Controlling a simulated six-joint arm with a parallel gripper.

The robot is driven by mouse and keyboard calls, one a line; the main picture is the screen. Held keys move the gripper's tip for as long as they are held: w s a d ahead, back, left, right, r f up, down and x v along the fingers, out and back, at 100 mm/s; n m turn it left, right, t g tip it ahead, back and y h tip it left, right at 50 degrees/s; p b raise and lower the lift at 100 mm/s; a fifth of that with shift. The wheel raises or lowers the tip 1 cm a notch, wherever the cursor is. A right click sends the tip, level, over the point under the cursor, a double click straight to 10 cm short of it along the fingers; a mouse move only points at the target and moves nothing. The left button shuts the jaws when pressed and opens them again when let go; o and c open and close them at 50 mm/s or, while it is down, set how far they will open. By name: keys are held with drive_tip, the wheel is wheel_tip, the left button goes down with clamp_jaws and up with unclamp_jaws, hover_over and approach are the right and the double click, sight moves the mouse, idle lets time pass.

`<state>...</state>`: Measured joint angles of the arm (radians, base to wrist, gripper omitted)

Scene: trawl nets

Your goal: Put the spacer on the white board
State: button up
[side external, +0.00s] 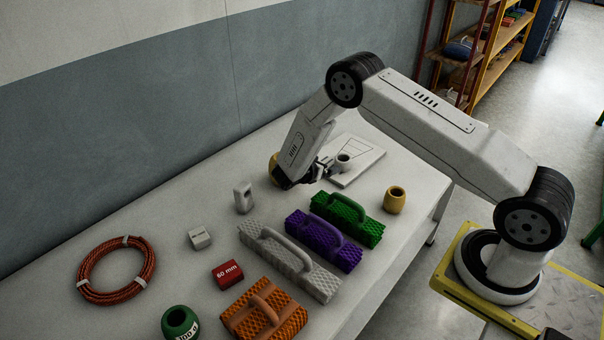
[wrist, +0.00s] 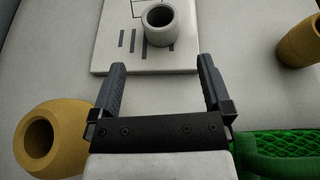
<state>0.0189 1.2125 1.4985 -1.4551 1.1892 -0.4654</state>
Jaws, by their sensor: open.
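The white board (side external: 368,157) lies flat on the table's far part, with dark printed lines on it; it also shows at the top of the wrist view (wrist: 108,58). A short pale cylinder with a hole through its top, which looks like the spacer (side external: 343,163), stands upright on the board. In the wrist view the spacer (wrist: 166,36) is ahead of the fingertips, apart from both. My gripper (side external: 318,172) is low beside the board's near edge. Its fingers (wrist: 161,65) are open with nothing between them.
Yellow floats flank my gripper, one at left (wrist: 38,140) and one at right (side external: 395,200). Green (side external: 347,219), purple (side external: 324,240), white (side external: 289,262) and orange (side external: 265,313) net bundles lie nearer. A red block (side external: 228,274), pale blocks, green float (side external: 180,323) and rope coil (side external: 115,270) are left.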

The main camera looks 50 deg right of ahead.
idle(0.3)
drive_tip(key=s+a+r+m+t+y, duration=0.1)
drive_tip(key=s+a+r+m+y, duration=0.5)
drive_tip(key=s+a+r+m, duration=0.1)
drive_tip(key=s+a+r+m+y, duration=0.7)
drive_tip(key=s+a+m, duration=0.3)
drive_tip(key=s, duration=0.3)
drive_tip(key=shift+r+m+t, duration=0.4)
drive_tip(key=shift+r+m, duration=0.4)
